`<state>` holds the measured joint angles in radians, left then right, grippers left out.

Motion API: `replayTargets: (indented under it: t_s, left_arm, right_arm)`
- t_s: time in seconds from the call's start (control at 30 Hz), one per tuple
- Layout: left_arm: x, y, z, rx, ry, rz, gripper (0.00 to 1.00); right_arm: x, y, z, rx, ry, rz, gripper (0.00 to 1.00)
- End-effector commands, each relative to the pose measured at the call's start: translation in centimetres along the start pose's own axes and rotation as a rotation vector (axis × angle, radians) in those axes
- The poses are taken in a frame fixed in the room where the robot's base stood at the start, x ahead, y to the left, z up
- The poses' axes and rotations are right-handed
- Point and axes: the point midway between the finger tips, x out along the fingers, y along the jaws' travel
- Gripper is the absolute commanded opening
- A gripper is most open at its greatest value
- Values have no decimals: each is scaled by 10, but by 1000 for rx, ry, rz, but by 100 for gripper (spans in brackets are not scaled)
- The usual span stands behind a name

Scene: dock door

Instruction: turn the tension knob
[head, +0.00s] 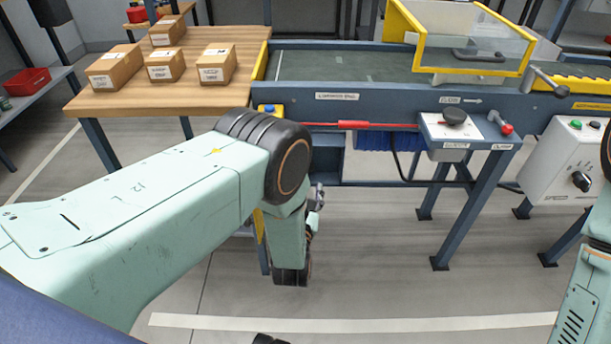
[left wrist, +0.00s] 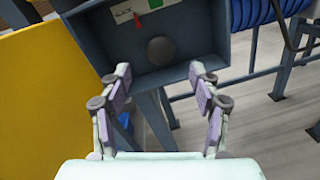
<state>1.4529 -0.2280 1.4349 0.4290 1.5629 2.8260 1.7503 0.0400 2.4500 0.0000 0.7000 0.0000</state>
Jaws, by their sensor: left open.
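A dark round knob (left wrist: 161,50) sits inside a recessed dark blue box (left wrist: 185,72) in the left wrist view. A white label with a green patch and a red pointer (left wrist: 140,21) is above it. My left gripper (left wrist: 160,74) is open and empty, its two fingers spread in front of the box, with the knob ahead of and between the fingertips, apart from them. In the head view the box (head: 329,158) shows under the conveyor, partly behind my left arm, and the knob is hidden. I cannot read the label. My right gripper is not in view.
A yellow panel (left wrist: 45,85) stands close left of my left gripper. Blue coils (left wrist: 254,12) and frame legs are on the right. Above, the conveyor (head: 340,66) carries a red lever (head: 365,125) and a panel with a black knob (head: 454,116). Cartons sit on a wooden table (head: 125,100).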

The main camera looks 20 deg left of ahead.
Motion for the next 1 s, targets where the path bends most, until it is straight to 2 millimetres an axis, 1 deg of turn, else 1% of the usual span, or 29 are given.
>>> replayTargets:
  t_s: [0.03,0.2,0.4,0.57,0.77,0.87,1.0]
  left_arm:
    - [9,0,-1,-1,-5,3,63]
    - [36,0,-2,-2,-3,2,63]
    - [58,0,-2,-1,-1,1,63]
    - [64,0,0,0,-1,-1,63]
    - [64,0,0,0,0,-1,63]
    - [64,0,0,0,0,-1,56]
    - [64,0,0,0,0,-1,44]
  right_arm:
    - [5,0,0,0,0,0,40]
    - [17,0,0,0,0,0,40]
    - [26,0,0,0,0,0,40]
    - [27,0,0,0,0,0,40]
    - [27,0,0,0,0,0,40]
    - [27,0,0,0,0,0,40]
    - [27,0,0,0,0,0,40]
